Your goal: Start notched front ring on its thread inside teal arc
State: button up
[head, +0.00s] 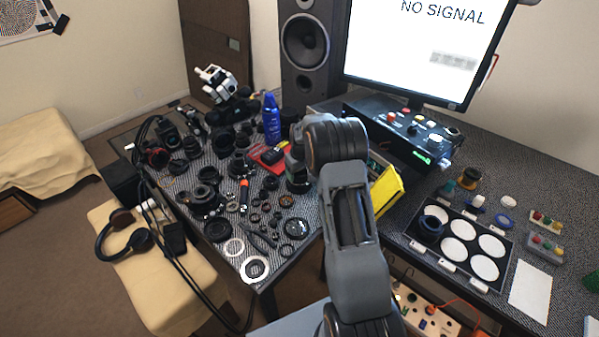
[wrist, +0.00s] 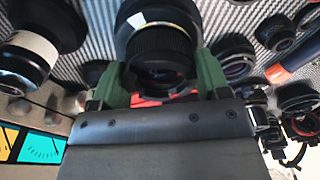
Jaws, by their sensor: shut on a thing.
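My gripper (wrist: 160,82) shows in the wrist view with its two green fingers on either side of a dark ring (wrist: 160,78), and it is shut on that ring. The ring lies against or in front of a black ribbed lens barrel (wrist: 162,40). I cannot tell whether the two are touching or threaded. The notch on the ring and the teal arc on the barrel cannot be made out. In the head view my gripper (head: 297,160) is over the cluttered left table, partly hidden by my arm, with a dark lens part (head: 298,184) just below it.
In the wrist view a black and white lens (wrist: 32,50) stands left, yellow and teal dial panels (wrist: 40,148) lie lower left, and dark rings (wrist: 275,33) lie right. In the head view a blue bottle (head: 271,118) and speaker (head: 306,50) stand behind; a tray (head: 425,252) lies right.

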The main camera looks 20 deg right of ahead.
jog(key=shift+w+r, duration=0.3)
jog(key=shift+r, duration=0.4)
jog(key=shift+c, duration=0.3)
jog(key=shift+r, duration=0.25)
jog(key=shift+c, duration=1)
jog(key=o, duration=0.8)
jog(key=shift+o, duration=0.8)
jog(key=shift+s+r, duration=0.1)
jog(key=shift+s, duration=0.1)
jog(key=o, duration=0.3)
jog(key=shift+f, duration=0.25)
jog(key=shift+o, duration=0.2)
notch_tip(320, 180, up, 14)
jog(key=s, duration=0.1)
jog(key=shift+s+d, duration=0.15)
jog(key=shift+s, duration=0.2)
